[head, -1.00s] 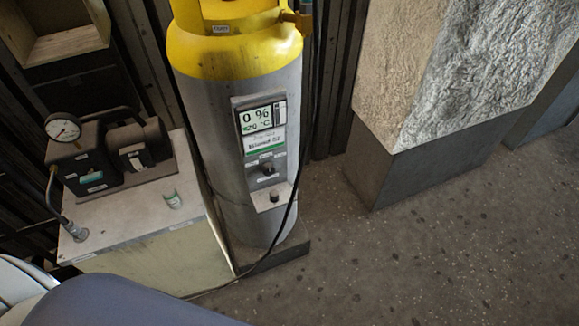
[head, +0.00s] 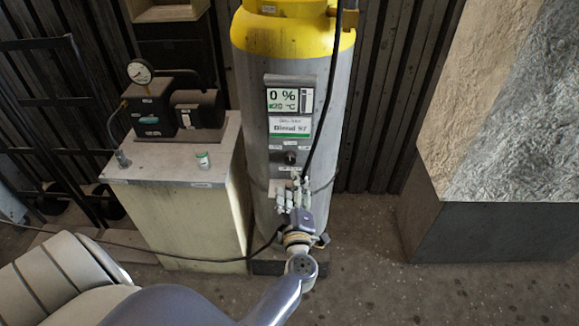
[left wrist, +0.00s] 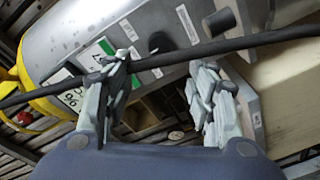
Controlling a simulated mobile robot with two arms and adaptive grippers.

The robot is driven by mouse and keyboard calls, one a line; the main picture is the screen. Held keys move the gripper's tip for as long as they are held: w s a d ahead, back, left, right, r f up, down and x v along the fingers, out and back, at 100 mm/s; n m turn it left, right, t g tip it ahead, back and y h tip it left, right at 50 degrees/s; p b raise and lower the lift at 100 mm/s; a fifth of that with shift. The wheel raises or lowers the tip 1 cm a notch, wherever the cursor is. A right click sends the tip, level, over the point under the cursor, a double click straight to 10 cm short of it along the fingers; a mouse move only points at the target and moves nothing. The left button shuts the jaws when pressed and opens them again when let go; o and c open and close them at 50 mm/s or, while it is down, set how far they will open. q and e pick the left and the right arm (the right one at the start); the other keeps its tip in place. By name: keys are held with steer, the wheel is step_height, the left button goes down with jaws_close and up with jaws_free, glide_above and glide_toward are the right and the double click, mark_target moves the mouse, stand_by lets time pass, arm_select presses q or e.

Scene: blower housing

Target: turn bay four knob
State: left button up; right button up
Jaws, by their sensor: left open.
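The grey and yellow cylinder (head: 262,110) carries a panel with a 0 % display (head: 288,100). A dark knob (head: 290,158) sits below the display; it also shows in the left wrist view (left wrist: 160,42). A second dark knob on the small lower ledge shows in the left wrist view (left wrist: 222,22); in the head view my gripper hides it. My left gripper (head: 293,190) is open and empty, just below the upper knob in the head view. Its spread fingers also show in the left wrist view (left wrist: 163,72). I cannot tell whether they touch the panel. No bay number is readable.
A black hose (head: 325,110) hangs down the cylinder and crosses the left wrist view in front of the panel (left wrist: 190,57). A pump with a gauge (head: 165,105) stands on a pale cabinet (head: 190,215) at left. A large block (head: 490,110) stands at right. Floor between is clear.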

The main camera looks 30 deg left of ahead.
mark_target(290, 161)
arm_select(q)
steer(key=x, duration=0.8)
steer(key=shift+w+a, duration=0.1)
steer(key=shift+w, duration=0.3)
steer(key=shift+w+a, duration=0.35)
steer(key=shift+w, duration=0.05)
arm_select(e)
steer(key=shift+d+r, duration=0.15)
steer(key=shift+d, duration=0.8)
arm_select(q)
steer(key=c, duration=1)
arm_select(e)
steer(key=shift+a, duration=0.5)
